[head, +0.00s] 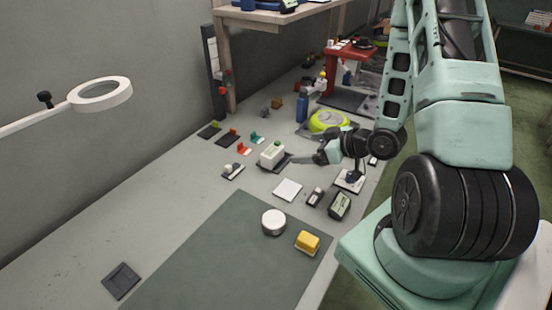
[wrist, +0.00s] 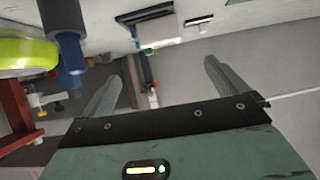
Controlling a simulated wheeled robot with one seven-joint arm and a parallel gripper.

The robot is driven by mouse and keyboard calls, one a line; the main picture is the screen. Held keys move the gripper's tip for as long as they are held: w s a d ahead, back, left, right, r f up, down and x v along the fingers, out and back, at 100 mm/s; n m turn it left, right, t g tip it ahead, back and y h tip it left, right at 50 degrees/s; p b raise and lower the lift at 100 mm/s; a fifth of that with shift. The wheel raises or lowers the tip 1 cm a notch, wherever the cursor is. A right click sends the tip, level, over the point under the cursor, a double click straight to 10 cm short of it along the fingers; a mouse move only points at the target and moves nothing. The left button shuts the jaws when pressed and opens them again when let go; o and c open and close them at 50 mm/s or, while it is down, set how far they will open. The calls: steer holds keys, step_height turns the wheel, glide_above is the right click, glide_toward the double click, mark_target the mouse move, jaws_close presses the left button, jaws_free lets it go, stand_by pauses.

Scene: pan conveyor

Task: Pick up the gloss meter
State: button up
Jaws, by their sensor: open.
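My gripper (head: 312,158) is above the bench in the head view, its fingers pointing left near a white block with a green top (head: 271,153). In the wrist view my gripper (wrist: 165,80) has its fingers wide apart with nothing between them. I cannot tell for certain which item is the gloss meter. A dark handheld device with a pale green face (head: 340,205) lies at the bench's right edge, a smaller dark-and-white device (head: 315,196) beside it. A yellow block-shaped item (head: 307,241) sits on the grey-green mat (head: 205,262).
A round white item (head: 273,222) is on the mat and a white square plate (head: 288,190) lies beyond it. A blue bottle (head: 302,106) and a yellow-green round object (head: 328,121) stand farther back. A magnifier lamp (head: 75,103) hangs at left. The mat's left part is clear.

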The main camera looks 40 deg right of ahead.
mark_target(273, 150)
steer(key=b+x, duration=0.3)
steer(key=b, duration=0.4)
steer(key=shift+w+a+f, duration=0.1)
steer(key=shift+w+f, duration=0.1)
steer(key=shift+f, duration=0.15)
steer(key=x, duration=0.4)
steer(key=p+x, duration=0.1)
steer(key=x, duration=0.3)
steer(key=p+x, duration=0.1)
steer(key=x, duration=0.3)
steer(key=shift+w+a+r, duration=0.15)
steer(key=shift+w+r, duration=0.1)
steer(key=c, duration=1.4)
steer(key=shift+o, duration=0.2)
steer(key=shift+r, duration=0.1)
